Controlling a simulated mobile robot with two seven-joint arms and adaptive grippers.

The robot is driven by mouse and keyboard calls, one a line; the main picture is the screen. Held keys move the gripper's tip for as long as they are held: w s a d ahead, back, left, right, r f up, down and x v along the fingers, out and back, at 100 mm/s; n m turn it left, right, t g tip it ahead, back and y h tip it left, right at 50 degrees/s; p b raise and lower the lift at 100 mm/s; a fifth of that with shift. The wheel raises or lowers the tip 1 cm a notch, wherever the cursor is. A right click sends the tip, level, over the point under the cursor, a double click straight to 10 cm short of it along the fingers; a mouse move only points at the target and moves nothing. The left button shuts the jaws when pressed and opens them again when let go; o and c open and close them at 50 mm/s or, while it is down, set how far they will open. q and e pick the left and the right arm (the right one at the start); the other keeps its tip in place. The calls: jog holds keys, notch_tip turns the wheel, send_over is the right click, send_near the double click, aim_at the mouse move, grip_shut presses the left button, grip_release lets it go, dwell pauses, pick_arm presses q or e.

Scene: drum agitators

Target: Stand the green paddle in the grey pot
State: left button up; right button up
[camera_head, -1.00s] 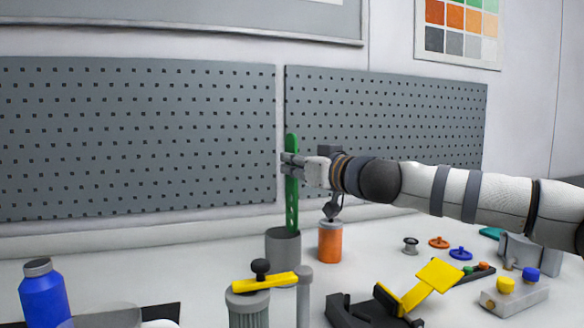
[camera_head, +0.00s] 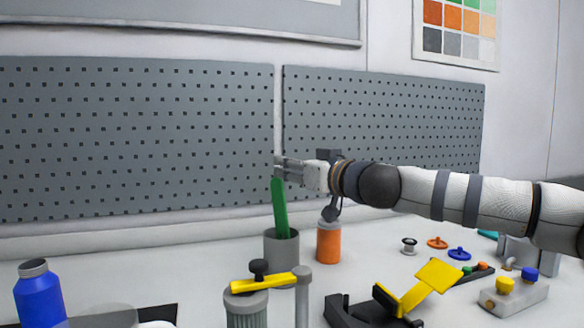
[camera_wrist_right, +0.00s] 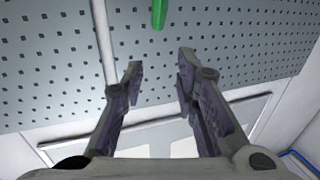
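The green paddle (camera_head: 279,210) stands in the grey pot (camera_head: 282,250), its lower end hidden inside. It tilts, with its top leaning a little to the left. My right gripper (camera_head: 279,167) is just above the paddle's top in the head view. In the right wrist view my right gripper (camera_wrist_right: 161,65) has its fingers spread with nothing between them. The green paddle (camera_wrist_right: 159,13) shows there beyond the fingertips, at the top edge. My left gripper is not in view.
An orange container (camera_head: 328,243) stands close to the pot's right. A grey cylinder with a yellow bar (camera_head: 264,284) is in front, and a blue bottle (camera_head: 40,296) is at the left. Several small parts and a yellow-plated device (camera_head: 438,274) lie to the right. Pegboards stand behind.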

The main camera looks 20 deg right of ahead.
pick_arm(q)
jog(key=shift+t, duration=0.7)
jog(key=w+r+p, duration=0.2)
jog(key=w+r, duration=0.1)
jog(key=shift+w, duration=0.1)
pick_arm(e)
jog(key=r+v, duration=0.1)
jog(key=v, duration=1.1)
